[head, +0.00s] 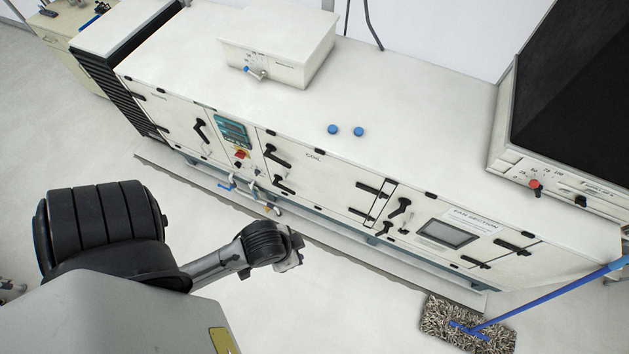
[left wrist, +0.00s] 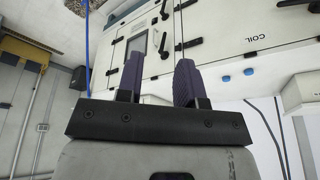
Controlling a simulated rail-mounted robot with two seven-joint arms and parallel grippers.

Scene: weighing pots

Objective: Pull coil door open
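The coil door (head: 322,178) is the white front panel marked COIL on the long white air unit. It looks shut and flush with the panels around it. Two black handles (head: 277,155) sit at its left edge, and black bars (head: 372,189) sit at its right edge. The COIL panel also shows in the left wrist view (left wrist: 235,32). My left gripper (head: 291,260) hangs in front of the unit, below the coil door in the picture and apart from it. In the left wrist view its two dark fingers (left wrist: 159,82) are spread with nothing between them. My right gripper is out of view.
The fan section (head: 450,235) with a dark screen adjoins on the right. A control panel (head: 233,132) and pipes with valves (head: 255,190) stand to the left. A blue-handled mop (head: 468,325) lies at the lower right. Floor in front is mostly clear.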

